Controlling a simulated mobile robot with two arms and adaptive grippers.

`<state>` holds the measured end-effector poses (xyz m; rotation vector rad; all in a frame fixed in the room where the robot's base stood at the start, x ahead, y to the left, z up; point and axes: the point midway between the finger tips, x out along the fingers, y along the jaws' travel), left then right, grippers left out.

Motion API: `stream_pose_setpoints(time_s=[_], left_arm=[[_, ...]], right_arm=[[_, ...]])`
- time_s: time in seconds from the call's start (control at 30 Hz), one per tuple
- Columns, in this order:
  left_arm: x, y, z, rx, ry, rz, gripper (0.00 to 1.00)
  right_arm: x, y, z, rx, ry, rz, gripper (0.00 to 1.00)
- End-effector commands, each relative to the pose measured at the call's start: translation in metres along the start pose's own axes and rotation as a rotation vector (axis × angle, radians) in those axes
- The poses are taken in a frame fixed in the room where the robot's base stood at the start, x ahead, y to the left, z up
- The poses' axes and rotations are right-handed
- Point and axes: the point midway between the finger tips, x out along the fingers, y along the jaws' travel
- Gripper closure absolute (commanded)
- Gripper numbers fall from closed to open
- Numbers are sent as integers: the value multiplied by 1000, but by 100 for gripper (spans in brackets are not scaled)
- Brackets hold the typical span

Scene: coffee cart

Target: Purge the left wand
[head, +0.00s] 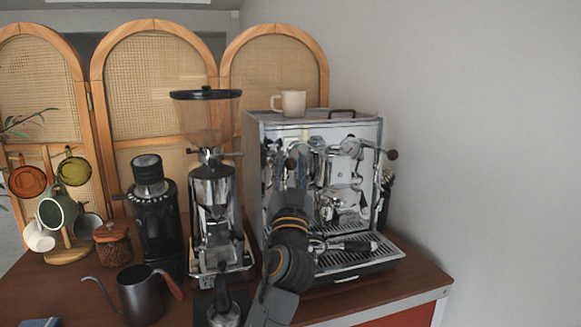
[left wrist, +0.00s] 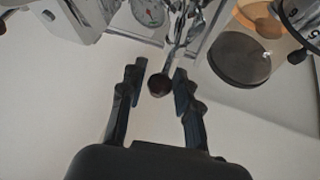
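The espresso machine (head: 345,135) stands right of centre on the cart. Its left lever ends in a dark round knob (head: 291,163); a matching right lever knob (head: 392,154) sticks out at the other side. My left gripper (head: 290,180) is raised in front of the machine's left side at the left knob. In the left wrist view my left gripper (left wrist: 158,77) is open, with the dark knob (left wrist: 159,85) between its fingertips and small gaps on both sides. The left wand cannot be made out behind my arm. My right gripper is not in view.
A grinder (head: 212,200) stands close left of my left arm; its hopper is tall. A second grinder (head: 155,215), a gooseneck kettle (head: 138,295) and a mug tree (head: 67,250) are further left. A cream mug (head: 293,103) sits on the machine. A portafilter handle (head: 358,246) juts forward.

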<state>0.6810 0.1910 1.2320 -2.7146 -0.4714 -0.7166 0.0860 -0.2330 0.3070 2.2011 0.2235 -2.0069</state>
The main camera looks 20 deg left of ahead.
Motion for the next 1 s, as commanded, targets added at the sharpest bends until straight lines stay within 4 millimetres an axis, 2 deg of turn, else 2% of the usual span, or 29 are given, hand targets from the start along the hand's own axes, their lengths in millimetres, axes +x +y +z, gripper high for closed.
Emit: stream_pose_setpoints(time_s=[0.37,0.47,0.8,1.0], left_arm=[[-2,0,0,-1,0,0,52],[-12,1,1,-1,-1,1,52],[-66,1,1,-1,-2,2,52],[-75,0,0,0,0,0,52]], right_arm=[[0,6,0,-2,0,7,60],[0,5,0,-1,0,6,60],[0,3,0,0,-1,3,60],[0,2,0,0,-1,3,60]])
